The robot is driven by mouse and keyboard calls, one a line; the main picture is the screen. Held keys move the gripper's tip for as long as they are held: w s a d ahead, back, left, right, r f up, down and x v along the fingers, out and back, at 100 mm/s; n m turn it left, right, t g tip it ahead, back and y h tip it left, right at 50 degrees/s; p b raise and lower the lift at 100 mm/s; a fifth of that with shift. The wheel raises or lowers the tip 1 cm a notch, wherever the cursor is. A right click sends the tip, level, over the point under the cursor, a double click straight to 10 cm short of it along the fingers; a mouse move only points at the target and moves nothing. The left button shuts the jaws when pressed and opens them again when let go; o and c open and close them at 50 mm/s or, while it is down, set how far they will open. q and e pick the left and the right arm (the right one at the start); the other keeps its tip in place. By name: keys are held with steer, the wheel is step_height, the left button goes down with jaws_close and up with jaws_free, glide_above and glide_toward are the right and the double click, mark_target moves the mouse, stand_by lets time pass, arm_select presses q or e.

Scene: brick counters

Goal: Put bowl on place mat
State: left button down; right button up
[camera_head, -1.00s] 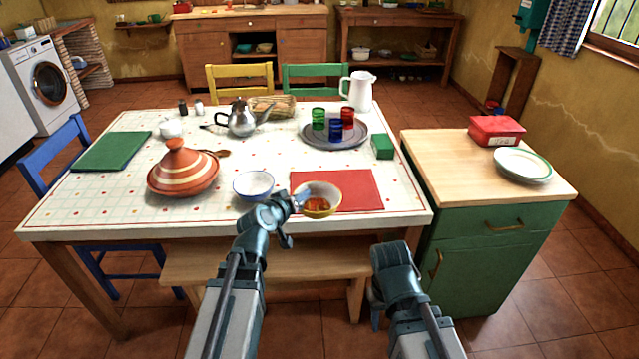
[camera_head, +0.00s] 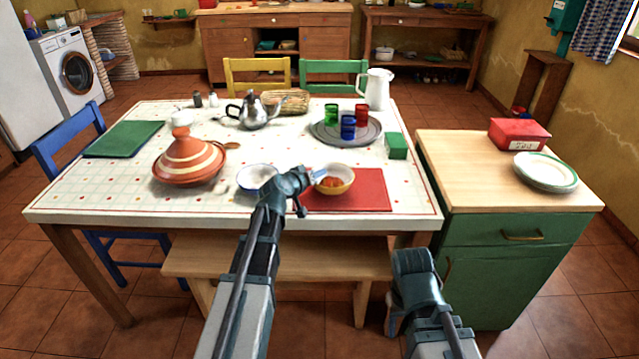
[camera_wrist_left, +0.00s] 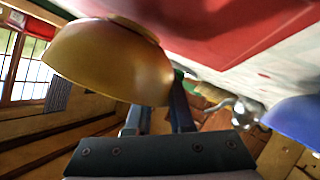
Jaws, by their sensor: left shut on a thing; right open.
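The yellow bowl (camera_head: 336,187) with a white inside holds something orange-red. My left gripper (camera_head: 318,177) is shut on its left rim. In the head view the bowl overlaps the back left part of the red place mat (camera_head: 370,192). In the left wrist view the bowl (camera_wrist_left: 110,65) is large and tilted in the picture, with the red mat (camera_wrist_left: 195,30) beyond it. I cannot tell exactly how high the bowl is above the mat. My right gripper (camera_head: 396,318) is low in front of the bench, open and empty.
A blue-rimmed white bowl (camera_head: 257,180) stands just left of my left gripper. Farther left is an orange tagine (camera_head: 187,165). Behind the mat are a round tray (camera_head: 325,133) with coloured cups and a green box (camera_head: 396,146). The mat's right part is clear.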

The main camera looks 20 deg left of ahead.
arm_select(q)
steer(key=shift+f+b, duration=0.35)
steer(key=shift+f, duration=0.5)
steer(key=shift+r, duration=0.15)
arm_select(e)
steer(key=shift+w+d+f, duration=0.1)
steer(key=shift+d+f, duration=0.15)
steer(key=shift+f, duration=0.5)
arm_select(q)
steer(key=c, duration=1.2)
jaws_free()
steer(key=shift+f, duration=0.2)
steer(key=shift+c, duration=0.2)
steer(key=o, duration=0.5)
steer(key=shift+c, duration=0.2)
arm_select(e)
steer(key=shift+f, duration=0.1)
arm_select(q)
steer(key=shift+r, duration=0.1)
